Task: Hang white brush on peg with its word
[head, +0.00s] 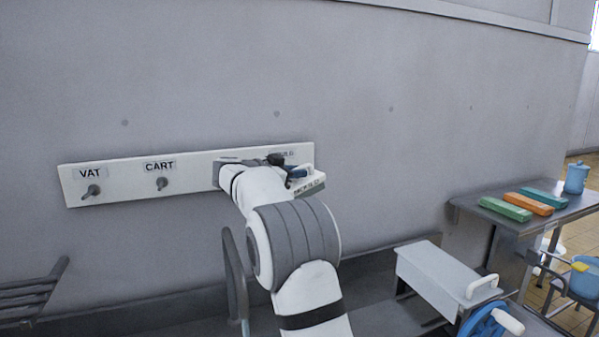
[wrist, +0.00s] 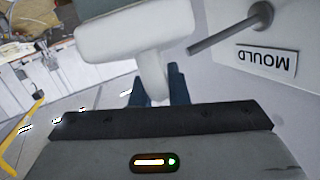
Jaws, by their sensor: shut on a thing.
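My gripper (wrist: 157,88) is shut on the white brush (wrist: 120,34), with its dark blue fingers on the brush's narrow white part. In the head view the brush (head: 311,184) is at the right end of the white peg board (head: 125,178), with small dark lettering too blurred to read. In the wrist view a grey peg (wrist: 232,30) sticks out beside the MOULD label (wrist: 267,62), which appears upside down. The brush is left of this peg, with a visible gap. The VAT peg (head: 92,190) and CART peg (head: 161,182) are bare. My arm hides the board's middle.
A side table (head: 475,206) at right carries green (head: 506,208), orange (head: 536,204) and teal (head: 544,194) blocks and a blue canister (head: 576,177). A white box with a handle (head: 440,275) and a blue round thing (head: 482,323) are lower right. The wall above the board is clear.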

